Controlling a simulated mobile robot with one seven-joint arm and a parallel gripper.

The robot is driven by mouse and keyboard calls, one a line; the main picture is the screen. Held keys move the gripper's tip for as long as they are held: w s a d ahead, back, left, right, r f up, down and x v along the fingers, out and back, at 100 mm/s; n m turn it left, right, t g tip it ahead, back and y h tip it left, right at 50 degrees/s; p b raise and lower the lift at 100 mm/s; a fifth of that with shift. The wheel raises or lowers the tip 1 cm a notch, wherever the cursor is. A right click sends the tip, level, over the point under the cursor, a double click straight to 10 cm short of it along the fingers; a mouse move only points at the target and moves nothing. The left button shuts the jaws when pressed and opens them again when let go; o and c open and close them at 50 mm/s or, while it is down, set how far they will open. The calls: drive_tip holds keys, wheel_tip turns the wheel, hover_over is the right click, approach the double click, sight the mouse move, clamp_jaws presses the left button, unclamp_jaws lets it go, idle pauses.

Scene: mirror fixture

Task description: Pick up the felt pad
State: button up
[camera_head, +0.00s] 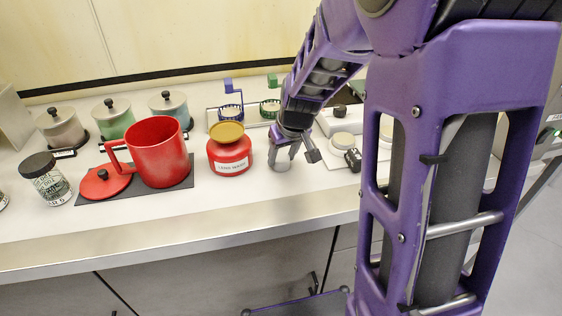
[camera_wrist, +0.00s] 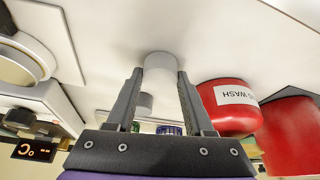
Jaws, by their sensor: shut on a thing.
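A small light grey round piece, which I take to be the felt pad (camera_wrist: 160,63), is between my fingertips in the wrist view. In the head view the felt pad (camera_head: 281,165) shows below my fingers, at or just above the white counter, right of the red lens wash pot. I cannot tell whether it touches the counter. My gripper (camera_head: 284,153) points down and is shut on it. In the wrist view my gripper (camera_wrist: 160,75) has one dark finger on each side of the pad.
The red lens wash pot (camera_head: 230,158) stands close to the left of my gripper. A red mug (camera_head: 158,152) is on a dark mat (camera_head: 140,190) further left. White plates with round pieces (camera_head: 343,140) lie to the right. The counter's front strip (camera_head: 200,223) is clear.

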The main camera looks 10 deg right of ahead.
sight(283, 159)
clamp_jaws()
drive_tip(key=shift+r, duration=0.1)
wheel_tip(283, 159, up, 10)
drive_tip(key=p, duration=0.2)
drive_tip(key=shift+o, duration=1.7)
unclamp_jaws()
drive_tip(key=c, duration=0.5)
drive_tip(key=shift+d, duration=0.15)
